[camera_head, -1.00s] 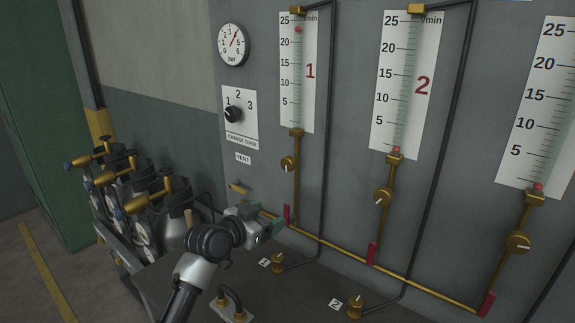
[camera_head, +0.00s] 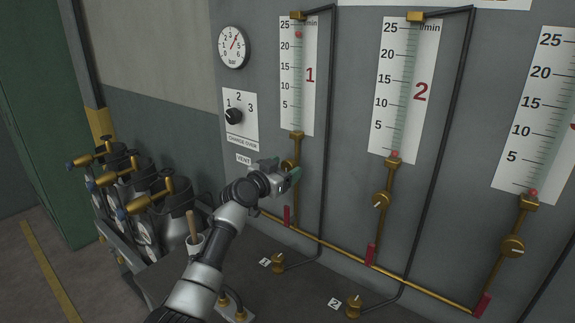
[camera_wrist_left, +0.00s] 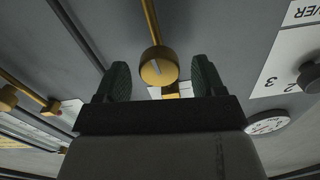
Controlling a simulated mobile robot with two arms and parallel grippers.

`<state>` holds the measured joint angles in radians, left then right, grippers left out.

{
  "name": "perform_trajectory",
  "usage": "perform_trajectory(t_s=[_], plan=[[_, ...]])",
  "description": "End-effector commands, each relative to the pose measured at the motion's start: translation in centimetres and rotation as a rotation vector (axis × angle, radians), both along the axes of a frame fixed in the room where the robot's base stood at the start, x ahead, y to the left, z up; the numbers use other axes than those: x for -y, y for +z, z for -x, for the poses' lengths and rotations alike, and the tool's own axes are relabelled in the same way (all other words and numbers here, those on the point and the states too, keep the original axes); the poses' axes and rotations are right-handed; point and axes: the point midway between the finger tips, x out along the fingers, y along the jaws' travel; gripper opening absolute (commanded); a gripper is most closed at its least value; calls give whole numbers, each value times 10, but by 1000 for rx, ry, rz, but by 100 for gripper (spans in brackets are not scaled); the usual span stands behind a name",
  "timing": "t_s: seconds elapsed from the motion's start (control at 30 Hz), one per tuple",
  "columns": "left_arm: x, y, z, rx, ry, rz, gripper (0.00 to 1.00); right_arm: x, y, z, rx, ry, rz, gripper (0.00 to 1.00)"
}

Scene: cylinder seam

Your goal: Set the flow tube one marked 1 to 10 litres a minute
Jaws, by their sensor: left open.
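Flow tube 1 (camera_head: 298,85) is a white upright scale marked up to 25 l/min with a red 1. Its red float (camera_head: 298,35) sits near the top, between 20 and 25. Its brass knob (camera_head: 289,164) is below the tube, partly hidden behind my left gripper (camera_head: 291,172). My right gripper is in neither view.
Flow tube 2 (camera_head: 402,90) and a third tube (camera_head: 540,110) stand to the right, floats at the bottom. A gauge (camera_head: 234,46) and change-over dial (camera_head: 234,116) are left of tube 1. Gas cylinders (camera_head: 180,220) stand at left.

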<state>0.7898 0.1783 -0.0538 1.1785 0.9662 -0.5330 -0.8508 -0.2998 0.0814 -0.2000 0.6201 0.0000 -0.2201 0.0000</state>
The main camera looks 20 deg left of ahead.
Motion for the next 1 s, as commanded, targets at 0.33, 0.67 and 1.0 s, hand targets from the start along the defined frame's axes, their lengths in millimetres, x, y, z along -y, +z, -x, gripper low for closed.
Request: perform_trajectory(t_s=[0.33, 0.67, 1.0], plan=[[6, 0, -14, 0, 0, -2, 69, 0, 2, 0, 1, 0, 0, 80], [6, 0, -14, -1, 0, -1, 51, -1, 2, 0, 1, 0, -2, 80], [6, -1, -14, -2, 0, 2, 20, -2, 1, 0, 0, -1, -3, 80]])
